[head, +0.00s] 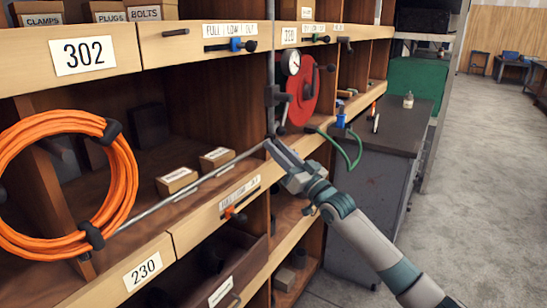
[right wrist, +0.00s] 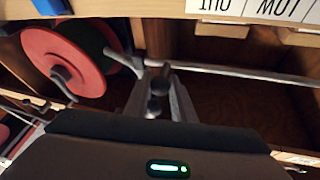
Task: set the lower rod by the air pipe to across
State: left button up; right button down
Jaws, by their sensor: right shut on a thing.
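The grey vertical air pipe (head: 270,75) stands at the shelf front beside a red disc (head: 303,92) and a white gauge (head: 290,63). A thin grey bar (head: 200,182) runs left from its foot along the shelf; it also shows in the right wrist view (right wrist: 240,73). My right gripper (head: 272,147) is at the pipe's foot, shut on the lower rod (right wrist: 158,82), whose dark knobs show between the fingers in the right wrist view. The fingers hide it in the head view, so its exact angle is unclear. My left gripper is not in view.
A coil of orange hose (head: 125,180) hangs at the front left. Small boxes (head: 177,180) stand behind the bar. A green hose (head: 350,150) loops right of my gripper, near a grey cabinet (head: 385,150). Open floor (head: 460,180) lies to the right.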

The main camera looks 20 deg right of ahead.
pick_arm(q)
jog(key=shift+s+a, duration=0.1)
pick_arm(e)
jog(key=shift+d+r, duration=0.15)
jog(key=shift+d, duration=0.05)
jog(key=c, duration=1.8)
grip_release()
jog(key=shift+o, duration=1.4)
jog(key=shift+w, duration=0.15)
jog(key=shift+d+f, duration=0.1)
jog(key=shift+f, duration=0.1)
jog(key=shift+s+f, duration=0.2)
jog(key=shift+s, duration=0.2)
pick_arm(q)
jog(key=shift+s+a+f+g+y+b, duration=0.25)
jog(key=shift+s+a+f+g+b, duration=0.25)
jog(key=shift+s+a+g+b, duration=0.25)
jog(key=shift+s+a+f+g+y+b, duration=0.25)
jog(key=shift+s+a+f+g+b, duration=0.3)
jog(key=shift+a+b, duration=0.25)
pick_arm(e)
jog(key=v, duration=1.6)
jog(key=shift+s+d, duration=0.15)
jog(key=shift+d, duration=0.05)
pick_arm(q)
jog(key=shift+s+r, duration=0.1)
pick_arm(e)
jog(key=shift+f, duration=0.1)
